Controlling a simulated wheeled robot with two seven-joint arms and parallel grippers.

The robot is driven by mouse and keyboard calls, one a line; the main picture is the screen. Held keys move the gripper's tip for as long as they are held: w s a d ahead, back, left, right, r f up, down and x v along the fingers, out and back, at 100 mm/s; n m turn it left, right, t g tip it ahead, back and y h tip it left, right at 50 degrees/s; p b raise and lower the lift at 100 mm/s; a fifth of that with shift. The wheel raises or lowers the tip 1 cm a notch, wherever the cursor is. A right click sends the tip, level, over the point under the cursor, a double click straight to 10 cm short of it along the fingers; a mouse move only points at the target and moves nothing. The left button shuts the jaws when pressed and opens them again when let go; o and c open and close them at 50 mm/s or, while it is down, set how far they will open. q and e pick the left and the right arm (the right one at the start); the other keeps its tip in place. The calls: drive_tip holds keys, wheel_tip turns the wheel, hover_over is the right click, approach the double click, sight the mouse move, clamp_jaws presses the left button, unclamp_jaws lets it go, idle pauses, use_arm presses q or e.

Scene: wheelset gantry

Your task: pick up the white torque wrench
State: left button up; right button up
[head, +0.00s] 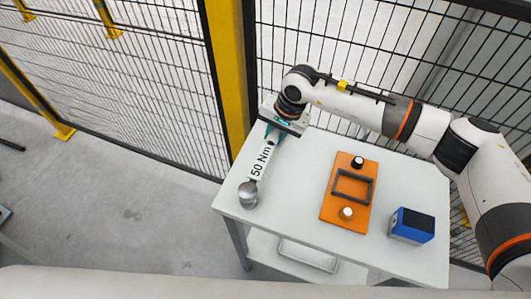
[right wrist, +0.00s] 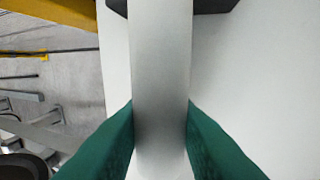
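The white torque wrench (head: 261,162), marked "50 Nm", lies along the left side of the white table, with a round metal end (head: 248,194) toward the front. My right gripper (head: 276,132) is at its far end. In the right wrist view, the green fingers (right wrist: 160,135) are on both sides of the pale wrench bar (right wrist: 160,60), against its edges with no gap visible. The far end of the wrench is hidden under the gripper in the head view. My left gripper is not in view.
The white table (head: 300,200) also bears an orange plate (head: 335,211) with a dark frame and two knobs, and a blue box (head: 412,225) at the right. A mesh fence with a yellow post (head: 229,75) stands close behind. Open floor (head: 120,200) lies to the left.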

clamp_jaws()
drive_tip(key=shift+w+r, duration=0.1)
drive_tip(key=shift+r, duration=0.05)
